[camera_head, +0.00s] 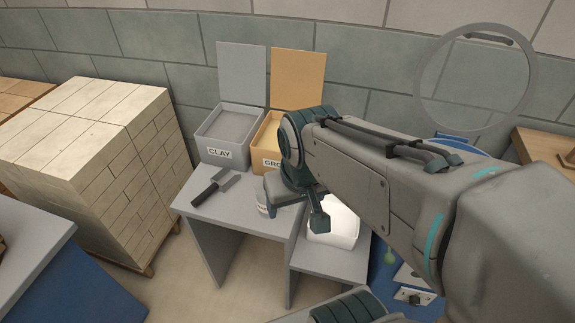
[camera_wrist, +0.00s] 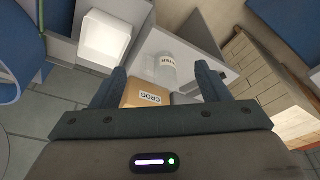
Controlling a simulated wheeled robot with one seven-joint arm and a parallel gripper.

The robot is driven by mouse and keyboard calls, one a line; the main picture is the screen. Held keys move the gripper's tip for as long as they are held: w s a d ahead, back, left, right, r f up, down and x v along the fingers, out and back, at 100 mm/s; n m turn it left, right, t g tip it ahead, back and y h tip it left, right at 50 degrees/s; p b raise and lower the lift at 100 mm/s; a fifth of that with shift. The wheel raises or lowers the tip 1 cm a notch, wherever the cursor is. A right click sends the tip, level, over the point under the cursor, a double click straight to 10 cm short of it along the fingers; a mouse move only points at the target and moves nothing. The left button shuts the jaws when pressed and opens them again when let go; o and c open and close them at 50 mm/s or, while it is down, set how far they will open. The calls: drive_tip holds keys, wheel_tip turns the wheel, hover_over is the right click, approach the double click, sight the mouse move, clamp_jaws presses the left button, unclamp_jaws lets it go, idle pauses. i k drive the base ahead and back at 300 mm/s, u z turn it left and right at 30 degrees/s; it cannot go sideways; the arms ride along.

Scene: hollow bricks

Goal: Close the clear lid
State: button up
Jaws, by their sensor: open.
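The clear lid (camera_head: 418,82) is a round see-through pane in a grey ring, with a dark handle near its top. It stands raised, upright against the wall at the upper right in the head view. Below it a blue round container (camera_head: 458,144) shows only in part, behind my arm. A blue rounded shape (camera_wrist: 18,50) at the left edge of the wrist view may be the same container. My gripper (camera_head: 297,206) is open and empty, above the grey tables and left of the lid, well apart from it. Its two fingers also show in the wrist view (camera_wrist: 160,88).
A grey CLAY box (camera_head: 220,153) and an orange GROG box (camera_head: 270,162) stand with raised lids. A trowel (camera_head: 208,192), a labelled jar (camera_wrist: 165,66) and a white bin (camera_head: 345,232) are near my gripper. Stacked bricks (camera_head: 70,150) stand left. My arm crosses the right side.

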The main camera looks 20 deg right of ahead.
sight(468, 31)
drive_tip(key=u, duration=0.2)
drive_tip(key=k, duration=1.15)
drive_tip(key=z, duration=1.4)
drive_tip(key=i, duration=0.85)
